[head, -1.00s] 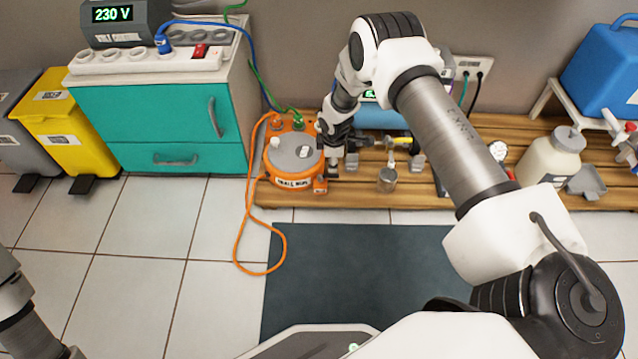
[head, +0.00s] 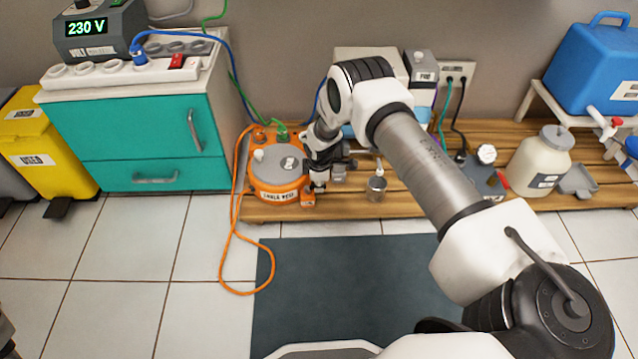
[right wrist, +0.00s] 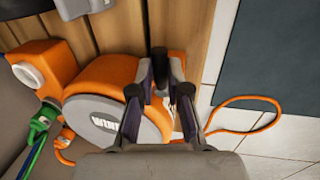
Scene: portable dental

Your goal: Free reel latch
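The orange cable reel (head: 277,184) with a grey round face stands at the left end of the wooden platform. It also shows in the right wrist view (right wrist: 110,85). A small orange block (head: 307,199), which may be the latch, sits at its front right side. My right gripper (head: 319,186) points down just right of the reel, close to this block.
An orange cable (head: 238,255) loops onto the floor left of the dark mat (head: 340,290). Green and blue plugged cables run behind the reel to the teal cabinet (head: 135,135). A small metal cup (head: 377,186) stands right of my gripper.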

